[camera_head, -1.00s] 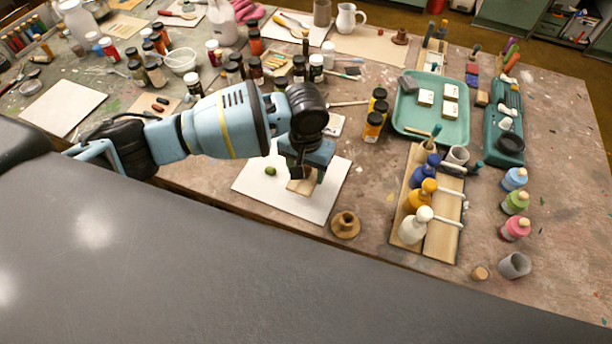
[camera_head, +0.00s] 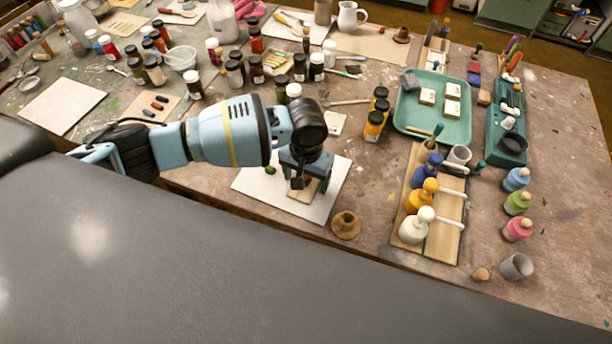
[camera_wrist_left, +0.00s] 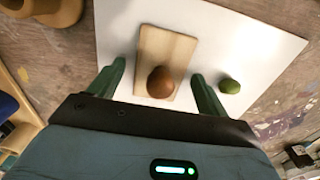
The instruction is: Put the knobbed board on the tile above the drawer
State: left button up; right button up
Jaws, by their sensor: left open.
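The knobbed board (camera_head: 301,194) is a small pale wooden rectangle with a round brown knob. It lies on a white tile (camera_head: 320,211) near the table's front edge. In the left wrist view the board (camera_wrist_left: 163,48) lies flat, with its knob (camera_wrist_left: 161,82) toward my gripper. My left gripper (camera_head: 309,183) is open over the board. In the left wrist view its green fingers (camera_wrist_left: 162,88) stand apart, one on each side of the board and knob, holding nothing. My right gripper is out of view. I cannot make out which tile is above a drawer.
A small green round object (camera_head: 270,169) lies on the same tile, beside the board. A brown knob-like stand (camera_head: 345,224) is just right of the tile. Another white tile (camera_head: 63,106) lies at the left. Bottles on a wooden rack (camera_head: 445,243) stand to the right.

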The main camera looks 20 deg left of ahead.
pick_arm(q)
notch_tip(320, 180, up, 11)
jog(key=shift+r+p, duration=0.15)
jog(key=shift+p, duration=0.65)
jog(key=shift+r, duration=0.55)
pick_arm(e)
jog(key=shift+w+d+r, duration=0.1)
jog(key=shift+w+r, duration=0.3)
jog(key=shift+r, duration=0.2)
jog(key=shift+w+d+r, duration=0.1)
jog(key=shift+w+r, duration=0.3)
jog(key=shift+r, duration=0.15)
pick_arm(q)
jog(key=shift+f, duration=0.1)
